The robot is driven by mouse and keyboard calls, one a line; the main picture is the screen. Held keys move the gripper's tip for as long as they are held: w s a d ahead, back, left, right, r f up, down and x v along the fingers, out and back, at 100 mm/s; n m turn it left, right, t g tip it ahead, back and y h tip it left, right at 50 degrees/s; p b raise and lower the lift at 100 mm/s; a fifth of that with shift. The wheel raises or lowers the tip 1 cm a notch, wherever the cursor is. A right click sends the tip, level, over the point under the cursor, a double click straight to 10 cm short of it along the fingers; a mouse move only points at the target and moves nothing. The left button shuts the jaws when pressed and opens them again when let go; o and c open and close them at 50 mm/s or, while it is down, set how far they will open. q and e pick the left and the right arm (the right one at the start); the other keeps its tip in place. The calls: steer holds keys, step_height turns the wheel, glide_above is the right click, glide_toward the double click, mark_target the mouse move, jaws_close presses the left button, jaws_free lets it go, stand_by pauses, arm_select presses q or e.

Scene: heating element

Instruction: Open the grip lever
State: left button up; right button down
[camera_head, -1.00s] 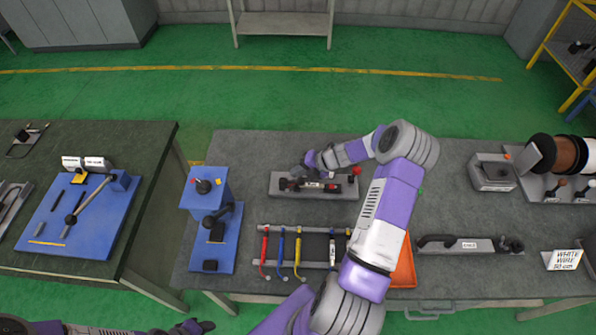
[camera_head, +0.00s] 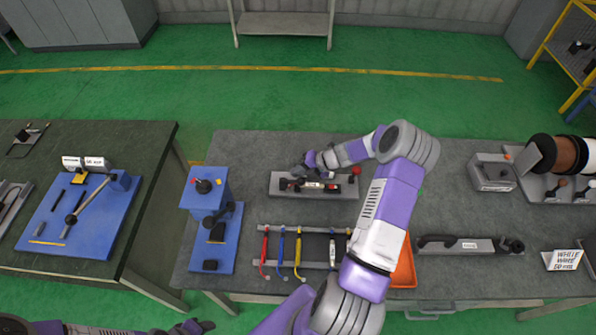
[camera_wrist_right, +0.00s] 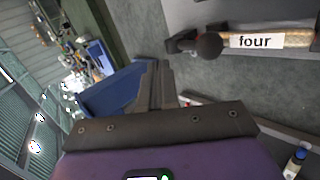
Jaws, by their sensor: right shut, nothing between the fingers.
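A grey fixture (camera_head: 285,191) lies at the back middle of the bench in the head view. It carries a bar labelled "four" (camera_wrist_right: 255,41), a black ball knob (camera_wrist_right: 207,45) and a red knob (camera_head: 356,170). I cannot tell for sure which part is the grip lever. My right gripper (camera_head: 298,172) is over the fixture's left end. In the right wrist view its fingers (camera_wrist_right: 157,85) are together and empty, apart from the black ball in the picture. My left gripper (camera_head: 197,327) shows small at the bottom left edge, away from the fixture; its jaws are unclear.
A blue stand (camera_head: 227,245) with black knobs is left of the fixture. A rack (camera_head: 290,264) with coloured tools lies in front, and an orange tray (camera_head: 404,268) is partly behind my right arm. A grey tool (camera_head: 455,245) and wire spools (camera_head: 565,155) are right.

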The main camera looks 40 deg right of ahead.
mark_target(303, 179)
steer(key=c, duration=1.7)
jaws_free()
steer(key=v, duration=0.7)
steer(key=shift+o, duration=1)
steer(key=shift+s+r, duration=0.1)
steer(key=o, duration=0.5)
steer(key=n, duration=0.2)
steer(key=f+n+g+b, duration=0.1)
steer(key=n, duration=0.1)
steer(key=shift+a, duration=0.2)
steer(key=shift+o, duration=1.1)
steer(key=n, duration=0.2)
steer(key=shift+a+f+n+g, duration=0.15)
steer(key=shift+f+n+g, duration=0.25)
steer(key=n, duration=0.1)
steer(key=n+b, duration=0.1)
steer(key=n, duration=0.1)
steer(key=shift+f+g+h, duration=0.3)
steer(key=shift+h, duration=0.1)
steer(key=n, duration=0.4)
steer(key=w+f+n+g+h+b, duration=0.1)
steer(key=n, duration=0.3)
steer(key=d+f+n+h, duration=0.1)
steer(key=n, duration=0.3)
steer(key=shift+w+g+b, duration=0.25)
steer(key=shift+g+b, duration=0.05)
steer(key=shift+b, duration=0.05)
steer(key=x, duration=0.7)
